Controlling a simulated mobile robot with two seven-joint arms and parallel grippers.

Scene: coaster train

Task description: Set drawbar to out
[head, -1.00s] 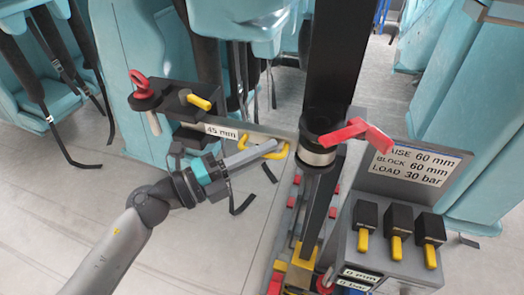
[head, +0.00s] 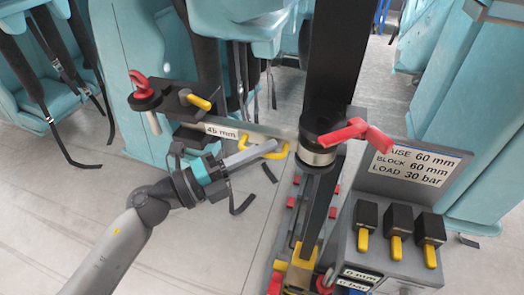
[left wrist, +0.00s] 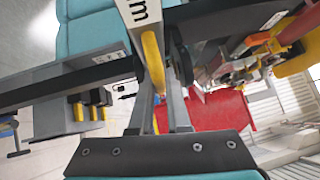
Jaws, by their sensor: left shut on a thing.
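The drawbar appears to be the grey bar (head: 262,129) between the dark bracket and the upright column. It carries a white label (head: 221,132) reading about 45 mm; the last digit is hard to read. A yellow loop handle (head: 272,155) hangs at its near side and also shows in the left wrist view (left wrist: 153,62). My left gripper (head: 262,149) is shut on this handle, reaching in from the left. In the left wrist view its fingers (left wrist: 160,105) close around the yellow bar. My right gripper is not in view.
A dark column (head: 328,75) with a red lever (head: 358,132) stands right of the handle. A grey box (head: 390,262) with yellow-tipped levers and a sign (head: 420,163) is at right. A bracket (head: 178,103) with a red ring is at left. Teal seats surround the area.

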